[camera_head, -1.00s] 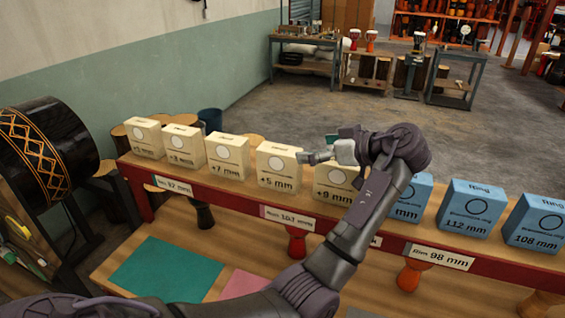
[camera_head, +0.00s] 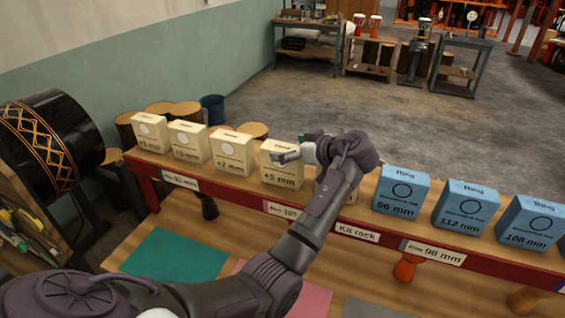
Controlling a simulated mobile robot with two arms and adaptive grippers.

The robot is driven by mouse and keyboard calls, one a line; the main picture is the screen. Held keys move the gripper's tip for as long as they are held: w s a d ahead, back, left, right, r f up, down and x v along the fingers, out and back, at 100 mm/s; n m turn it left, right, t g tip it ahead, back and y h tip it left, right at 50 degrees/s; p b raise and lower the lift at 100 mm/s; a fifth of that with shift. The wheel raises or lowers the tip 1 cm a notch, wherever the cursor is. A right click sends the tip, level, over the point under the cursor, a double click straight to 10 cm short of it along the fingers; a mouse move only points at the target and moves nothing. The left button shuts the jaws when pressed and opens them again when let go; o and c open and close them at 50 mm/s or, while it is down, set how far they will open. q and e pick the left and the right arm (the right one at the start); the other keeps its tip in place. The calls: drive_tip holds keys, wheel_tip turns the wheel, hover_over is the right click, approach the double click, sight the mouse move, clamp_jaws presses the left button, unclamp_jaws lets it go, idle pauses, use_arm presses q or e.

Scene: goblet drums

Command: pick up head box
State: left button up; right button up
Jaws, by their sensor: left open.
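Several cream boxes stand upright in a row on the red-edged rack shelf; their small top print is too blurred to read as "head". They include a +7 mm box (camera_head: 231,152) and a +5 mm box (camera_head: 283,173). Another cream box (camera_head: 323,188) right of it is mostly hidden behind my left arm. My left gripper (camera_head: 298,150) is open and empty, pointing left at the top of the +5 mm box, overlapping its upper right corner in the picture. I cannot tell whether it touches. My right gripper is not in view.
Blue ring boxes marked 96 mm (camera_head: 401,190), 112 mm (camera_head: 465,206) and 108 mm (camera_head: 530,222) stand to the right on the shelf. A dark drum (camera_head: 48,145) stands at the left. A green mat (camera_head: 175,256) lies on the lower bench.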

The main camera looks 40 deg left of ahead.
use_arm(q)
drive_tip(key=shift+d, duration=0.15)
drive_tip(key=c, duration=0.5)
clamp_jaws()
